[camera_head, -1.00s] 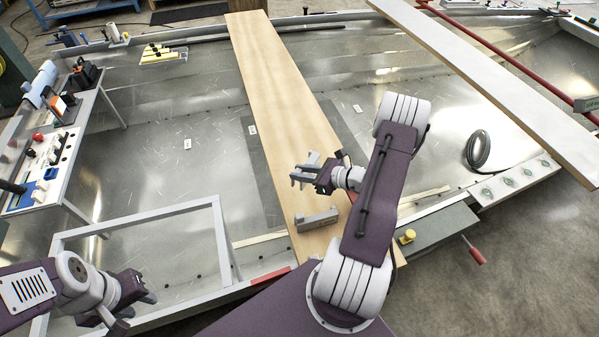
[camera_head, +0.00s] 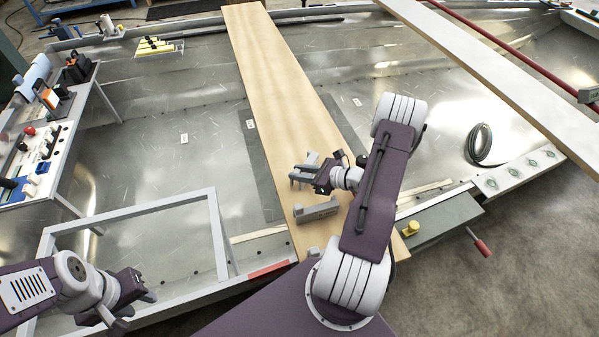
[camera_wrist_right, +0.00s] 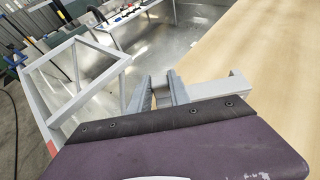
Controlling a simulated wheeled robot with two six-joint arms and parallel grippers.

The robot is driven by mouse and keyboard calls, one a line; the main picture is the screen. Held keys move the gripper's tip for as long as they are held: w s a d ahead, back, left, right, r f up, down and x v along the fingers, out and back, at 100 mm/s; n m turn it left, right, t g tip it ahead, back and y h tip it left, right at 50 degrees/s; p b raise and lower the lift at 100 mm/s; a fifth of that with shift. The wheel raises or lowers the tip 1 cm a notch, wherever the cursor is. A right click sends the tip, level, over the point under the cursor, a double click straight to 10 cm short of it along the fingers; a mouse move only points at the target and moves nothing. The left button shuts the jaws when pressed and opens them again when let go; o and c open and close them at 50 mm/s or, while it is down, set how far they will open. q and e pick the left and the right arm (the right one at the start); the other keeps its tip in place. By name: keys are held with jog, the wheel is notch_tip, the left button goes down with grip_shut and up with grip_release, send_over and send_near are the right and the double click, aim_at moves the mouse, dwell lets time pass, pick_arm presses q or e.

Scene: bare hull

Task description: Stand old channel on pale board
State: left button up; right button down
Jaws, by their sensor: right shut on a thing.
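The pale board (camera_head: 285,100) is a long tan plank running away from me; it also fills the right of the right wrist view (camera_wrist_right: 285,60). My right gripper (camera_head: 303,170) is over its near part, shut on a grey piece I take as the old channel, hard to separate from the fingers. In the right wrist view, a light grey channel-shaped piece (camera_wrist_right: 215,89) shows just right of the fingers (camera_wrist_right: 158,92); I cannot tell whether it is held. A grey channel-like piece (camera_head: 317,210) lies on the board below my right gripper. My left gripper (camera_head: 135,308) is apart, low left.
A grey metal frame (camera_head: 130,205) stands left of the board. A bench with tools (camera_head: 45,150) is at far left. A green vise-like block (camera_head: 440,222) stands right of the board.

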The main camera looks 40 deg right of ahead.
jog(key=shift+f, duration=0.4)
jog(key=c, duration=1.1)
grip_release()
notch_tip(320, 180, up, 4)
jog(key=shift+r, duration=0.1)
jog(key=v, duration=0.4)
jog(key=a+r+p+v, duration=0.1)
jog(key=v, duration=0.4)
jog(key=p+v, duration=0.1)
jog(key=v, duration=0.3)
jog(key=shift+s+a+r, duration=0.15)
jog(key=shift+r, duration=0.2)
